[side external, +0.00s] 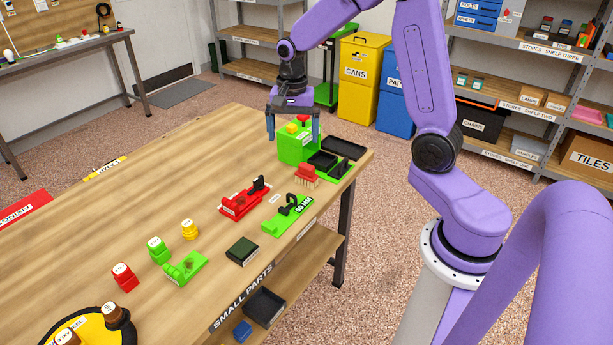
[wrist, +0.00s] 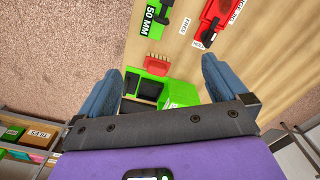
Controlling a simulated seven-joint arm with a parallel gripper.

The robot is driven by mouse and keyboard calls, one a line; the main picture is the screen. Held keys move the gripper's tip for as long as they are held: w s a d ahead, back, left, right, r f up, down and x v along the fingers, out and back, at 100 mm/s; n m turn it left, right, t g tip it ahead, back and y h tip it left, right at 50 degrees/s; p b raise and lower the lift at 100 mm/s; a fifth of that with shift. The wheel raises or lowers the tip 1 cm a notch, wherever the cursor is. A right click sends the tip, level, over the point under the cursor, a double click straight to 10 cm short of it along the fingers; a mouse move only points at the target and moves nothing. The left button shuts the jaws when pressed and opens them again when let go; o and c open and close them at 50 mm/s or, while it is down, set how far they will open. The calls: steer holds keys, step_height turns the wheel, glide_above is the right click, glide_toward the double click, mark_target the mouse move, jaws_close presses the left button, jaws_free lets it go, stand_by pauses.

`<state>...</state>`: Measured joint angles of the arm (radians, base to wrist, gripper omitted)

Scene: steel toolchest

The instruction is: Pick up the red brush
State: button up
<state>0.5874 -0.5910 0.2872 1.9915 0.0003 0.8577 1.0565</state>
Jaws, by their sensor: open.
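The red brush (side external: 306,171) lies on the wooden workbench, its pale bristles showing below the red body in the side view. In the wrist view the brush (wrist: 157,65) is ahead of and between my fingers, nearer the left one. My gripper (side external: 293,136) is open and empty, with its two blue fingers above the green box at the bench's far end. The fingers also show in the wrist view (wrist: 165,92), spread wide. The brush is apart from them.
A green box (side external: 292,149) and black trays (side external: 323,160) stand close to the brush. A red tool (side external: 241,204) and a green 50 MM block (side external: 285,217) lie nearer the camera. The bench's left half (side external: 150,190) is largely bare.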

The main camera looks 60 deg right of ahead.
mark_target(306, 165)
steer(key=w+d+f+m, duration=0.2)
steer(key=w+d+m, duration=0.1)
steer(key=d+m, duration=0.4)
steer(key=shift+n, duration=0.6)
steer(key=f, duration=0.4)
steer(key=d+f, duration=0.1)
steer(key=f, duration=0.7)
steer(key=shift+s+d+f, duration=0.1)
steer(key=shift+s+d, duration=0.15)
steer(key=shift+d+f, duration=0.2)
steer(key=shift+f, duration=1.15)
steer(key=shift+d+f, duration=0.15)
steer(key=shift+f, duration=1.2)
steer(key=c, duration=1.1)
